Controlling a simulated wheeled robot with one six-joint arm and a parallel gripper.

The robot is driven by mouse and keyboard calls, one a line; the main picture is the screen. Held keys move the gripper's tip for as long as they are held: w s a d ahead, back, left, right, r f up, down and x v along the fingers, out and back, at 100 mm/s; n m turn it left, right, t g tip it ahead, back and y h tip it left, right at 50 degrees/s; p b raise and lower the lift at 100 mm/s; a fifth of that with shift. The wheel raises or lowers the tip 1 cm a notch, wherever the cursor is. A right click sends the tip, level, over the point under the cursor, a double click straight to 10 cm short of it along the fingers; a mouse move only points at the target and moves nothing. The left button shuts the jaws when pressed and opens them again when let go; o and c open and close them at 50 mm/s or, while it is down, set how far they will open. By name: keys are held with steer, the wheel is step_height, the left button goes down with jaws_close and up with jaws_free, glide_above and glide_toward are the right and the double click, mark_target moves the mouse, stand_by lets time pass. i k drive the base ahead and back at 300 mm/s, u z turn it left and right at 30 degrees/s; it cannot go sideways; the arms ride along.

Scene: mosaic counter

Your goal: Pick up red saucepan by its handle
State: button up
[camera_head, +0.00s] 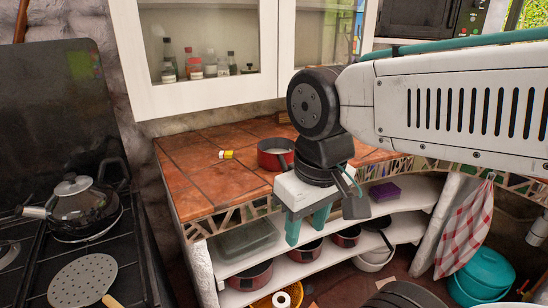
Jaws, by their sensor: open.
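A red saucepan (272,159) with a pale inside stands upright on the tiled counter. My wrist and gripper cover its right side, and I cannot make out its handle. My gripper (307,228) has a white body with teal fingers pointing down. The fingers are apart with nothing seen between them. In the picture the gripper is in front of and below the saucepan, by the counter's front edge. I see no contact with the saucepan.
A small yellow and white item (226,154) lies left of the saucepan on the counter (200,180). More red pans (250,277) sit on the shelves below. A glass-door cabinet (208,95) hangs above.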

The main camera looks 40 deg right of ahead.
mark_target(280, 161)
steer(key=k, duration=1)
steer(key=z, duration=2.2)
steer(key=i, duration=1.4)
steer(key=u, duration=2.15)
steer(key=i, duration=0.5)
steer(key=z, duration=0.05)
